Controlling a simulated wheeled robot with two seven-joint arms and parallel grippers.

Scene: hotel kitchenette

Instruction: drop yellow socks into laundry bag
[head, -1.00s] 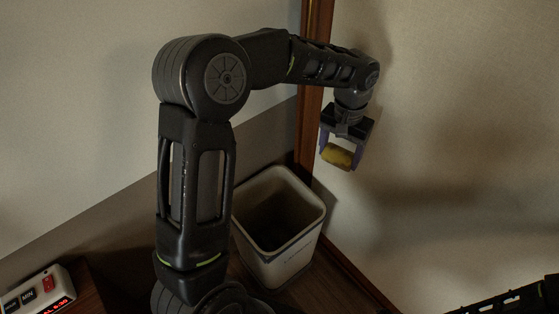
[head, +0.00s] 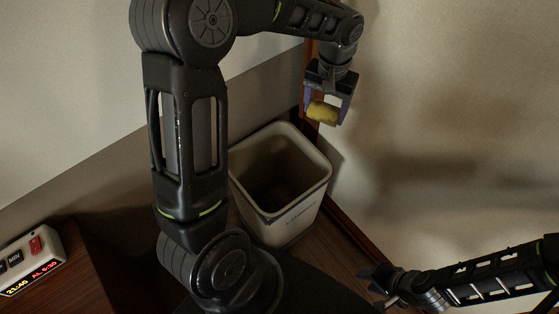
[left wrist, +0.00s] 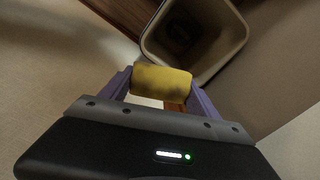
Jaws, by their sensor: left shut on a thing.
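The yellow socks (head: 322,111) are a rolled bundle held between the fingers of my left gripper (head: 325,115), which is shut on them. They also show in the left wrist view (left wrist: 162,80), between the purple fingers. The laundry bag (head: 312,205) is a light, square, open-topped bin on the floor, and its inside looks empty. In the head view the socks are above the bin's far right rim. In the left wrist view the bin opening (left wrist: 238,40) lies just beyond the socks. My right gripper (head: 378,285) is at the lower right, and its fingers are too dark to judge.
A wooden post (head: 312,75) stands behind the bin, close to my left gripper. Walls rise behind and to the right. A clock radio (head: 32,258) sits on a wooden surface (head: 75,285) at the lower left.

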